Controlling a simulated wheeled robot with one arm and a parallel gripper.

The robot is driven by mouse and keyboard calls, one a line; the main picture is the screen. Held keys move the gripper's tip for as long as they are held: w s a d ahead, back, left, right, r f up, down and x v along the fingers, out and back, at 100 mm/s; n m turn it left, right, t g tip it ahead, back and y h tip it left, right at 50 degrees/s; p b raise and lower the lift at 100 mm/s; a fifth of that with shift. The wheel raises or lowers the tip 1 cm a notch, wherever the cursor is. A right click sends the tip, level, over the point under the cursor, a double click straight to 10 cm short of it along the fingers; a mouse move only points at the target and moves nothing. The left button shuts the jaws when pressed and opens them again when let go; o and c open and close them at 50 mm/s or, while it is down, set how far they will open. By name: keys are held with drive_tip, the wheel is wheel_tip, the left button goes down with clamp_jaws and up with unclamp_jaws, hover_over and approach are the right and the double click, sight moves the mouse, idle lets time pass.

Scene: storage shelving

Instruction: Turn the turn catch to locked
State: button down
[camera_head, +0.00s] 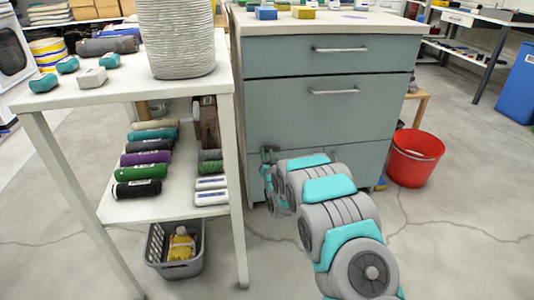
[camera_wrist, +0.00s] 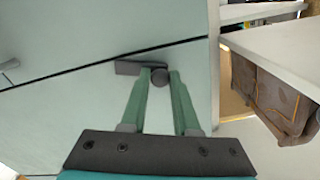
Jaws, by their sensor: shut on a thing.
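The turn catch (camera_wrist: 128,68) is a small dark grey bar with a round hub. It sits on the pale green cabinet front, beside a dark seam, in the wrist view. My gripper (camera_wrist: 159,77) has its two green fingers shut on the catch at the hub, one on each side. The bar sticks out to the left past the fingers in that view. In the head view my gripper (camera_head: 268,155) is at the lower left of the grey-green cabinet (camera_head: 325,103). The catch cannot be made out there.
A white shelf table (camera_head: 115,93) with rolls and small packs stands close to the left of the cabinet. A brown bag (camera_wrist: 270,92) on it shows at the right in the wrist view. A red bucket (camera_head: 412,165) stands right of the cabinet. A grey basket (camera_head: 180,268) is below the shelf.

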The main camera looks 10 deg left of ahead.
drive_tip(key=shift+f+m+b, duration=0.1)
drive_tip(key=shift+m+b, duration=3.45)
drive_tip(key=shift+m, duration=3.45)
drive_tip(key=c, duration=0.7)
unclamp_jaws()
drive_tip(key=shift+o, duration=0.2)
drive_tip(key=v, duration=0.7)
drive_tip(key=shift+s+p, duration=0.4)
drive_tip(key=shift+p, duration=0.05)
drive_tip(key=shift+d, duration=0.15)
